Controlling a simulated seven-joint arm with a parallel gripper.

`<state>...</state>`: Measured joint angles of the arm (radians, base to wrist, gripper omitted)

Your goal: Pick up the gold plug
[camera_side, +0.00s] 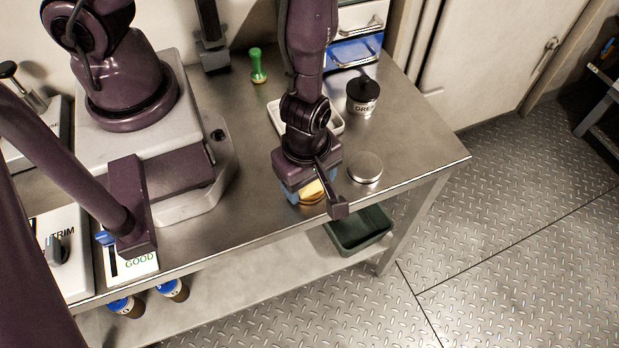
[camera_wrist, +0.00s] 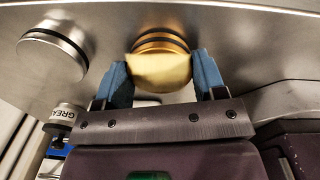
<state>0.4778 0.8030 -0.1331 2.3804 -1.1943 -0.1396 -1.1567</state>
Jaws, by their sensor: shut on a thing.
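The gold plug (camera_wrist: 160,70) is a short round gold piece with dark rings, seen in the wrist view between the two blue fingers of my gripper (camera_wrist: 160,80). The fingers are shut on its sides. In the side view the gold plug (camera_side: 309,191) shows under my gripper (camera_side: 306,192), near the table's front edge. My gripper hides part of it there. I cannot tell whether it is touching the table or held just above it.
A silver plug (camera_side: 365,167) stands just right of my gripper, also in the wrist view (camera_wrist: 52,54). A grease jar (camera_side: 362,98) and a white tray (camera_side: 333,112) stand behind. A green bin (camera_side: 358,232) sits on the lower shelf. The table's right front corner is clear.

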